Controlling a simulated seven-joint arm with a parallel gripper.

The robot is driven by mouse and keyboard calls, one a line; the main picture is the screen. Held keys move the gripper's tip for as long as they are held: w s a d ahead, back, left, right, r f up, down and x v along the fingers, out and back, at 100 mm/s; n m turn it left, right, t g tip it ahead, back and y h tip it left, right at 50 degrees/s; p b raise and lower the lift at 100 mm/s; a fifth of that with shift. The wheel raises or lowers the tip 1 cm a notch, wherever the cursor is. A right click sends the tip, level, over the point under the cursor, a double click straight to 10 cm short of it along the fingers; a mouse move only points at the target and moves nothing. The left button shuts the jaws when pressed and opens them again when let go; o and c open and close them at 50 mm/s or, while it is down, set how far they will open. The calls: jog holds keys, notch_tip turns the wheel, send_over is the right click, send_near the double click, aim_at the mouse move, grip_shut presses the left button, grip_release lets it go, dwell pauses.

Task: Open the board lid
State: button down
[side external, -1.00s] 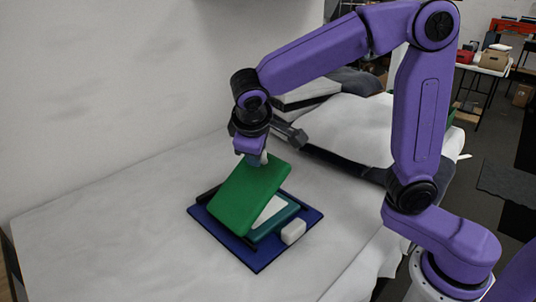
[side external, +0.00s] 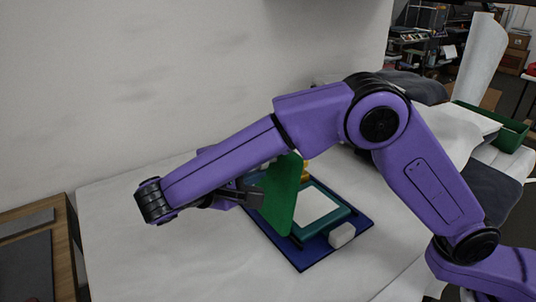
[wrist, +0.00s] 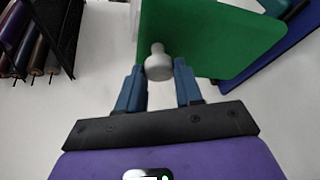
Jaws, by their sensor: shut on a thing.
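The green board lid (side external: 283,196) stands steeply raised, near upright, at the left side of the teal board box (side external: 335,215). The box's white inner surface (side external: 316,207) is exposed. Both are on a dark blue base (side external: 312,258). In the wrist view, the lid (wrist: 215,35) carries a pale grey knob (wrist: 158,64). My gripper (wrist: 158,78) has its two blue fingers on either side of this knob and is shut on it. In the side view my arm largely hides the gripper and knob.
A small white block (side external: 342,235) sits on the base's front right. A yellow object (side external: 306,171) shows behind the lid. In the wrist view a black holder (wrist: 62,30) with several dark rods stands at the upper left. The white table (side external: 190,270) is clear in front.

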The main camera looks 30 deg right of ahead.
jog(key=shift+a+f+h, duration=0.3)
jog(key=shift+a+h, duration=0.2)
jog(key=shift+a, duration=0.4)
jog(key=c, duration=0.8)
grip_release()
